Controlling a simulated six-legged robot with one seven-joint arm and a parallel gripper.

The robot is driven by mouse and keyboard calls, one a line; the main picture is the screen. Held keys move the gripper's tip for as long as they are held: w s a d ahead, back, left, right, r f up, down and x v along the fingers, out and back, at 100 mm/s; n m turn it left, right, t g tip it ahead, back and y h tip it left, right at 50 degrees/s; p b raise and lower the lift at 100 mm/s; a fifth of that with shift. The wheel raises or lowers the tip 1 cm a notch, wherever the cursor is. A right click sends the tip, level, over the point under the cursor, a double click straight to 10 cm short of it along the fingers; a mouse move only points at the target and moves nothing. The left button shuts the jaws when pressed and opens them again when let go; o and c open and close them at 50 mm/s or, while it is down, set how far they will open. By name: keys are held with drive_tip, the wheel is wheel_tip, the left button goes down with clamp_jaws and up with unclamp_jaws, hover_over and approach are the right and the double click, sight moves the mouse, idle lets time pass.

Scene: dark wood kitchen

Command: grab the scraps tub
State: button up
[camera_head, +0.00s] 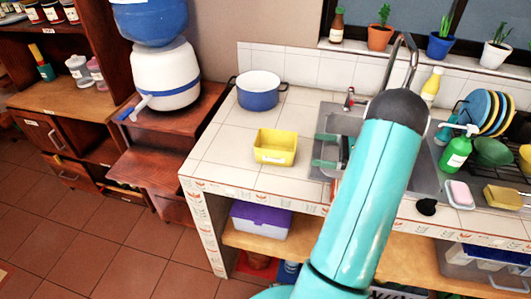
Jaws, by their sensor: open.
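A yellow open tub (274,147) with a small label on its front stands on the white tiled counter, left of the sink. I take it for the scraps tub; the label is too small to read. My gripper (323,150) shows partly behind my turquoise arm, with two teal fingers pointing left toward the tub. The fingers are spread apart with nothing between them. They are to the right of the tub, apart from it, over the sink's left edge. The rest of my gripper is hidden by my arm.
A blue and white pot (258,93) stands behind the tub. The sink (424,170) and faucet (403,58) are to the right, with a green bottle (457,150) and dish rack beyond. A purple-lidded box (261,220) sits on the shelf below. Counter left of the tub is clear.

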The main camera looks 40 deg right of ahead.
sight(281, 144)
drive_tip(key=x, duration=0.7)
drive_tip(key=shift+w+a, duration=0.2)
drive_tip(key=shift+w, duration=0.15)
drive_tip(key=x, duration=0.5)
drive_tip(key=shift+a, duration=0.2)
drive_tip(key=c, duration=0.7)
drive_tip(key=shift+c, duration=0.3)
drive_tip(key=shift+r, duration=0.15)
